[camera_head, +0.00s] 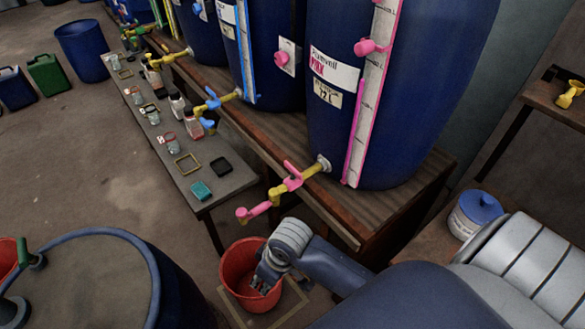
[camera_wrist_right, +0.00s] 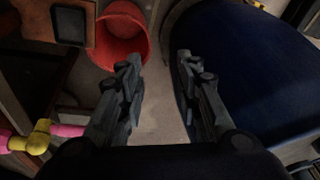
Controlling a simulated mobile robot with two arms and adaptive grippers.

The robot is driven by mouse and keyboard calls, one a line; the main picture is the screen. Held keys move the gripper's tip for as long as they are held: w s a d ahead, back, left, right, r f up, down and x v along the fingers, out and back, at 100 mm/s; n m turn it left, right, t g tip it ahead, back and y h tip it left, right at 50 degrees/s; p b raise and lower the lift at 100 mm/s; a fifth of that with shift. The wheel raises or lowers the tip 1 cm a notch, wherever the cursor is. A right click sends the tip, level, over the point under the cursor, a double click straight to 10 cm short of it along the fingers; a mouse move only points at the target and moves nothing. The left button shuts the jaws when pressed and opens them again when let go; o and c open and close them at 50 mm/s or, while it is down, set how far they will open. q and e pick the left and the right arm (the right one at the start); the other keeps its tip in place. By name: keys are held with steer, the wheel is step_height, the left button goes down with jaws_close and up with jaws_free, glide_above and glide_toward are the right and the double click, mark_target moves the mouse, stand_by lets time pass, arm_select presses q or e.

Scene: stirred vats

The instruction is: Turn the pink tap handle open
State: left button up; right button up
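The pink tap handle (camera_head: 292,173) sits on a yellow tap body (camera_head: 277,193) low on the blue vat with the pink-framed gauge (camera_head: 335,90). The handle points up at an angle to the pipe, and a pink spout (camera_head: 252,212) extends down-left. My right gripper (camera_head: 264,278) is below the tap, over the red bucket (camera_head: 240,258). In the right wrist view, its fingers (camera_wrist_right: 158,75) are spread with nothing between them. There the pink and yellow tap parts (camera_wrist_right: 38,137) show at the lower left, outside the fingers. My left gripper is not seen.
A blue drum (camera_head: 95,270) stands at lower left and also fills the right of the wrist view (camera_wrist_right: 250,80). A low bench (camera_head: 205,207) with small jars and trays runs left of the vats.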

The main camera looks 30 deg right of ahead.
steer(key=w+d+n+g, duration=0.1)
steer(key=w+d, duration=0.1)
steer(key=w, duration=0.5)
step_height(320, 180, up, 15)
steer(key=m+g+h, duration=0.1)
steer(key=m+h, duration=0.1)
steer(key=m, duration=0.3)
glide_above(293, 167)
step_height(293, 167, down, 11)
steer(key=shift+r+p, duration=0.1)
steer(key=shift+p, duration=0.3)
steer(key=shift+c, duration=0.3)
jaws_close()
